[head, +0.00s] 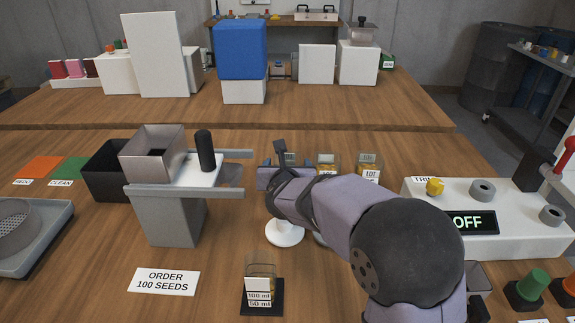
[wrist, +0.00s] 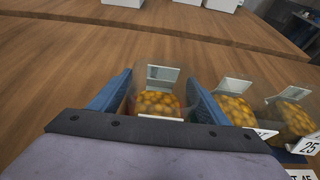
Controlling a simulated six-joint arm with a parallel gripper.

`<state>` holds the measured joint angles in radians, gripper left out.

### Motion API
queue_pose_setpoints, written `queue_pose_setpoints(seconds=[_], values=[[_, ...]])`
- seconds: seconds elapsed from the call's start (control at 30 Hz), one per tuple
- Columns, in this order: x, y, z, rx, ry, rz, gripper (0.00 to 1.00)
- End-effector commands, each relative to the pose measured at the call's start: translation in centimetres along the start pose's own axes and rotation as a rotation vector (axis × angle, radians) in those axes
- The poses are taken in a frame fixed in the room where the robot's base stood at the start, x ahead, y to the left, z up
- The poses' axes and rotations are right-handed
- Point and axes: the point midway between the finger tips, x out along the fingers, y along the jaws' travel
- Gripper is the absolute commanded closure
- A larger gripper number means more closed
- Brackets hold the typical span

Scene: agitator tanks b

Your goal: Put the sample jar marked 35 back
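My gripper (wrist: 160,88) has its two blue fingers on either side of a clear jar of yellow-orange seeds (wrist: 157,104). I cannot tell whether the fingers press on the glass. The number on this jar is hidden, so I cannot confirm it is 35. In the head view my gripper (head: 286,163) is at the left end of a row of jars, with this jar (head: 291,158) partly behind it. To its right stand a second seed jar (head: 327,160) and a third (head: 368,162) with a LOT label. In the wrist view a "25" tag (wrist: 310,146) shows at the right.
A grey hopper stand (head: 170,215) with projecting rails is left of my gripper. A beaker (head: 261,265) stands on a dark pad in front, near an "ORDER 100 SEEDS" card (head: 164,281). A white control box (head: 490,225) reading OFF is at right. Table behind the jars is clear.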

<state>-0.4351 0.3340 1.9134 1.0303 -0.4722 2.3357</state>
Motion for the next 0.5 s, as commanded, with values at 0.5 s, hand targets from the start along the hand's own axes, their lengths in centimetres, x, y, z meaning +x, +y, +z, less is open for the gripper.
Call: queue_pose_setpoints(seconds=[0.5], values=[[-2.6, 0.1, 0.3, 0.0, -0.001, 0.003, 0.3]])
